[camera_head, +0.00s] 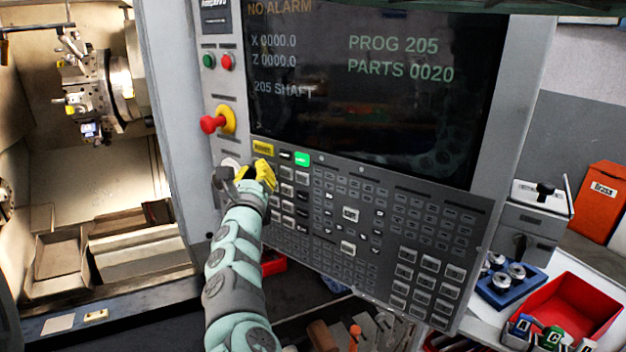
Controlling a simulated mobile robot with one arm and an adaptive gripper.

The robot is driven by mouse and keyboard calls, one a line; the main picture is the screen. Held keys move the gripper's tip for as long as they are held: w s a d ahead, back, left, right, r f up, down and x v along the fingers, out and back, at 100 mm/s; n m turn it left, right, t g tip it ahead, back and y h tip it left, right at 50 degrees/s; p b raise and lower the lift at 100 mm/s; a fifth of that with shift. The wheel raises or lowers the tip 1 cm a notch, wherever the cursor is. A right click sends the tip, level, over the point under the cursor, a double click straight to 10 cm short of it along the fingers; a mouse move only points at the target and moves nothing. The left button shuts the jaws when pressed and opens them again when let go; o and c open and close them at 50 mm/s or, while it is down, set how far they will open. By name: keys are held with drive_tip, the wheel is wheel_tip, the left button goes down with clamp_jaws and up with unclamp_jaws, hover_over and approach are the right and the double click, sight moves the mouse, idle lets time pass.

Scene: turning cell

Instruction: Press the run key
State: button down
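The machine's control panel (385,215) fills the middle, with many grey keys below its dark screen (375,90). The screen reads "NO ALARM", "PROG 205", "PARTS 0020" and "205 SHAFT". A green button (208,61) and a red button (228,61) sit left of the screen. A green lit tile (302,159) and a yellow tile (263,149) are under the screen. Which key is the run key cannot be read. My gripper (264,174), with yellow fingertips, is at the panel's upper left keys and hides some. Contact and finger opening cannot be made out.
A red emergency knob (212,124) on a yellow base sticks out above my gripper. The open lathe chamber with its turret (95,95) is at left. At right are a red tray (570,308), a blue holder (510,285) with metal parts, and an orange bin (602,200).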

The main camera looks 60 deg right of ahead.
drive_tip(key=shift+a+p, duration=0.35)
drive_tip(key=shift+a, duration=0.25)
drive_tip(key=shift+w+a+p, duration=0.1)
drive_tip(key=shift+a+p, duration=1.8)
drive_tip(key=shift+a, duration=0.6)
